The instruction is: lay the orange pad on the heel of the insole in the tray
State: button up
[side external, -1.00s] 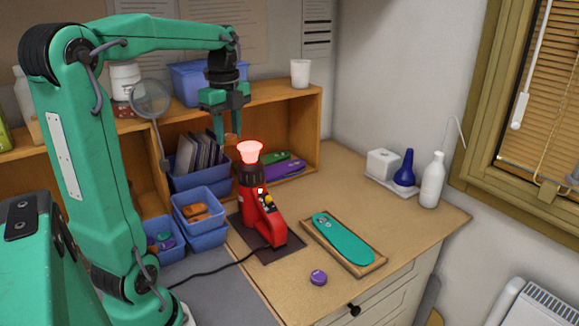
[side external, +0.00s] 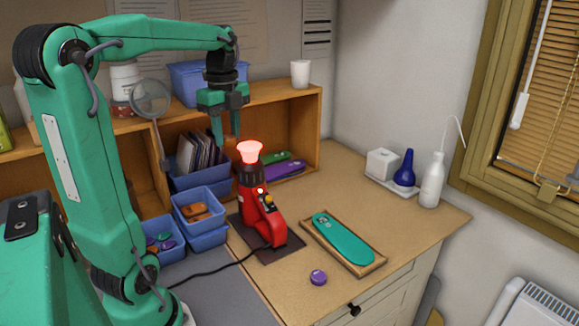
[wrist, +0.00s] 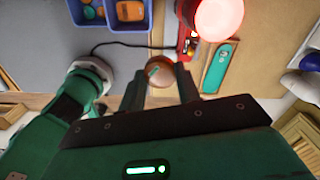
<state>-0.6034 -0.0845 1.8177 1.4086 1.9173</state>
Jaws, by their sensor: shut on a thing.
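The teal insole (side external: 343,238) lies in a shallow wooden tray (side external: 376,266) on the bench, and part of it shows in the wrist view (wrist: 219,67). My gripper (side external: 227,139) is above the bench, just left of the glowing top of the red heater (side external: 249,152). In the wrist view my gripper (wrist: 161,84) is shut on the orange pad (wrist: 160,66), a brownish-orange piece between the fingertips. The pad is hard to make out in the side view. The insole and tray are apart from my gripper, to its lower right.
The red heater stands on a dark mat (side external: 293,241) between my gripper and the tray. A purple disc (side external: 318,277) lies in front of the tray. Blue bins (side external: 200,208) are left of the heater, and a shelf (side external: 310,125) is behind. The bench right of the tray is clear.

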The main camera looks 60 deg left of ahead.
jog(key=w+d+f, duration=0.1)
jog(key=w+f, duration=0.2)
jog(key=w, duration=0.3)
jog(key=w+d+f, duration=0.1)
jog(key=w+f, duration=0.2)
jog(key=w, duration=0.4)
send_over(325, 221)
notch_tip(325, 221, down, 8)
jog(key=r, duration=0.1)
jog(key=shift+s+f+m, duration=0.1)
jog(key=shift+f+m, duration=0.15)
jog(key=shift+m, duration=0.15)
jog(key=shift+f, duration=0.1)
jog(key=shift+f, duration=6.45)
jog(key=shift+f, duration=0.3)
jog(key=o, duration=1.4)
jog(key=shift+r, duration=0.1)
